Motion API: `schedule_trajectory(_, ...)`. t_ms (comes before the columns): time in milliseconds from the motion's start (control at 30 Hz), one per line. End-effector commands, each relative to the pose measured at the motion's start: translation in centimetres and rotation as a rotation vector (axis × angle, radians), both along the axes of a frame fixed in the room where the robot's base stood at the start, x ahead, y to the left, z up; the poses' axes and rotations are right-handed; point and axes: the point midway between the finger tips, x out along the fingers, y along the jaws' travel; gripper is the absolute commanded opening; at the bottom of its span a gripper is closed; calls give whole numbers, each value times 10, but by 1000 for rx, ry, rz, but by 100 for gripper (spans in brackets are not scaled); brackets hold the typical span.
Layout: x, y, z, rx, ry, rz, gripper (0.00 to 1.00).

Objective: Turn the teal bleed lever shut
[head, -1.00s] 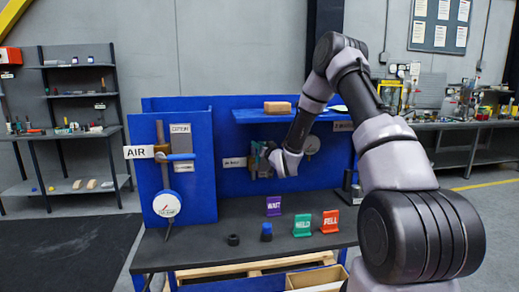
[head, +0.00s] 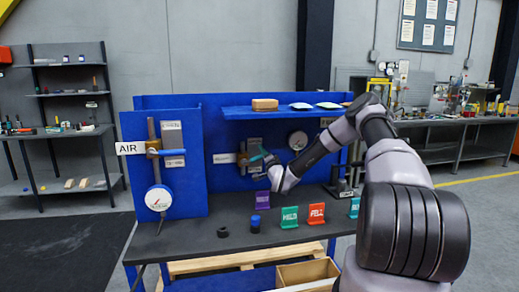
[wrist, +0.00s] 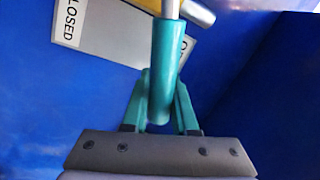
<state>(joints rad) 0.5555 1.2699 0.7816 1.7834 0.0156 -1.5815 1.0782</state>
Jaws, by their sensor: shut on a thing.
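The teal bleed lever (wrist: 165,50) is a smooth round bar in the wrist view, running down from a silver stem beside a yellow part. My gripper (wrist: 161,88) has its two teal fingers on either side of the lever's lower end and is shut on it. A pale plate (wrist: 112,38) behind reads CLOSED at its left end; lettering at its right end is mostly hidden. In the head view my gripper (head: 267,163) is at the back panel, right of a white label. The lever is hard to separate from the fingers there.
A blue-handled AIR valve (head: 174,152) and a round gauge (head: 158,198) are on the left panel. A shelf (head: 235,112) with a brown block overhangs the lever. WAIT, HELD and FELL signs (head: 316,214) stand on the dark bench below, with black and blue caps.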

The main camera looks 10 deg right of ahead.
Motion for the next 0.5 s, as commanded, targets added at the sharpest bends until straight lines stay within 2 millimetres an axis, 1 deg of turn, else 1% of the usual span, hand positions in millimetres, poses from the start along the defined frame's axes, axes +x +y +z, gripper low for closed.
schedule_trajectory(33, -1, -4, -7, 43, 6, -4, 0)
schedule_trajectory(100, -1, -5, -12, 100, 5, -3, 0)
schedule_trajectory(300, -1, -8, -24, 234, 4, -2, 0)
schedule_trajectory(500, -1, -9, -31, 321, 3, 0, 0)
